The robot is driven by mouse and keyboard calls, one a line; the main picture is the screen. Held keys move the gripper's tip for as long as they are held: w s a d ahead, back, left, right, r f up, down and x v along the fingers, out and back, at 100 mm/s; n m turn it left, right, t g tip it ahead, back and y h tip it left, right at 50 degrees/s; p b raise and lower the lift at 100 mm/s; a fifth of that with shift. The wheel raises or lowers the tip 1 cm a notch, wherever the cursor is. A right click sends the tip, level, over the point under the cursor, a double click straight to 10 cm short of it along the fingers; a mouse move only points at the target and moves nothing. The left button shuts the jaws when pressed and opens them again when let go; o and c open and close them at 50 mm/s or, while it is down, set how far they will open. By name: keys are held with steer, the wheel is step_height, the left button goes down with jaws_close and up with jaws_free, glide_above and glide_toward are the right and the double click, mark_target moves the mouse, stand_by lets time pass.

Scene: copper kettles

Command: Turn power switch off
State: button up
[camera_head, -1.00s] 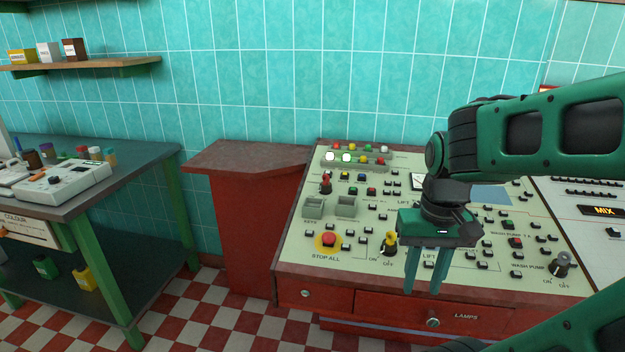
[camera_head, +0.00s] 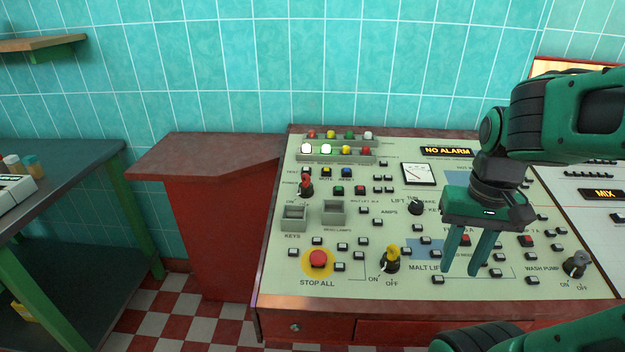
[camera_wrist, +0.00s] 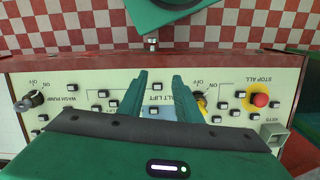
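The power switch (camera_head: 306,187) is a red rotary knob at the upper left of the sloped cream control panel (camera_head: 395,285), with a partly readable power label and "ON" beside it. It is not visible in the wrist view. My gripper (camera_head: 461,272) hangs over the lower middle of the panel, right of and nearer than the power switch. Its two green fingers are apart with nothing between them. In the wrist view my gripper (camera_wrist: 160,75) also shows open, over the malt lift label.
A yellow rotary knob (camera_head: 391,259) stands left of my gripper, and a grey wash pump knob (camera_head: 575,264) stands right. A red stop-all button (camera_head: 318,259) and two grey trays (camera_head: 295,218) lie below the power switch. A red cabinet (camera_head: 215,225) adjoins the panel's left side.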

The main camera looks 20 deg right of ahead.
steer(key=shift+o, duration=0.4)
steer(key=o, duration=0.4)
steer(key=shift+s+r, duration=0.2)
steer(key=shift+s, duration=0.05)
steer(key=n+t, duration=0.5)
steer(key=n, duration=0.3)
glide_toward(308, 179)
steer(key=x, duration=1.1)
steer(key=shift+c, duration=0.6)
steer(key=c, duration=1)
